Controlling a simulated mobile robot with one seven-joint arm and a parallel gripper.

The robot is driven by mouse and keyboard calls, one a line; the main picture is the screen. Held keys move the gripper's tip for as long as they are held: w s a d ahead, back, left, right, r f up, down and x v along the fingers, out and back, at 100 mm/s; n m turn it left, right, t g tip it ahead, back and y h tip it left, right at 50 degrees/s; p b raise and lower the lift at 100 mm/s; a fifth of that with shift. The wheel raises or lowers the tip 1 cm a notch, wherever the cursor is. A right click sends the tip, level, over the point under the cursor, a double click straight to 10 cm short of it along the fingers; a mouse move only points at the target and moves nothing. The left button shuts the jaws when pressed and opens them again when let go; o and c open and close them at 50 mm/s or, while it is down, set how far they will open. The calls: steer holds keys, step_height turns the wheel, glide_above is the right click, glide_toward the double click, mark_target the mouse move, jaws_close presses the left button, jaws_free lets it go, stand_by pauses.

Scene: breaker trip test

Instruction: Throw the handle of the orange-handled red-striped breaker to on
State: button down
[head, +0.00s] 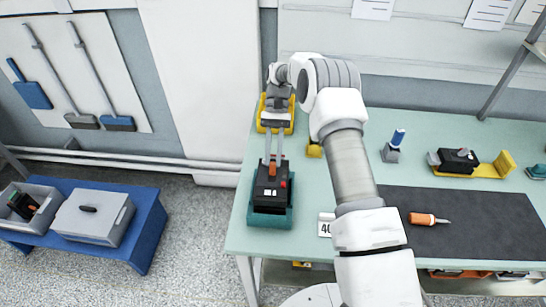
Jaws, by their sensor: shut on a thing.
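A black breaker (270,196) with an orange handle (272,172) sits in a teal holder (271,218) at the left front of the bench. A small red mark shows on its right side; I cannot make out a full stripe. My gripper (273,160) reaches down over the breaker from behind. Its two pale fingers are shut on the orange handle at the top of the breaker. The fingertips partly hide the handle, and its on or off marking is too small to read.
A yellow holder (262,112) stands behind, partly hidden by my gripper. A second black breaker (458,159) sits on a yellow holder at the right. A numbered card (325,229) lies right of the near breaker.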

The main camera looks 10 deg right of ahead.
steer(key=shift+w+f+g+b, duration=0.25)
steer(key=shift+g+b, duration=0.05)
steer(key=shift+g, duration=0.5)
steer(key=c, duration=0.8)
jaws_free()
steer(key=shift+o, duration=0.2)
steer(key=shift+r, duration=0.1)
steer(key=r, duration=0.4)
steer(key=shift+d+r+p, duration=0.25)
steer(key=shift+d+p, duration=0.05)
steer(key=shift+d, duration=0.05)
steer(key=s+d+r, duration=0.4)
steer(key=d+r, duration=0.2)
steer(key=d, duration=0.4)
steer(key=shift+s+d+r+b, duration=0.15)
steer(key=shift+r+b, duration=0.05)
steer(key=shift+b, duration=0.2)
steer(key=shift+r, duration=0.1)
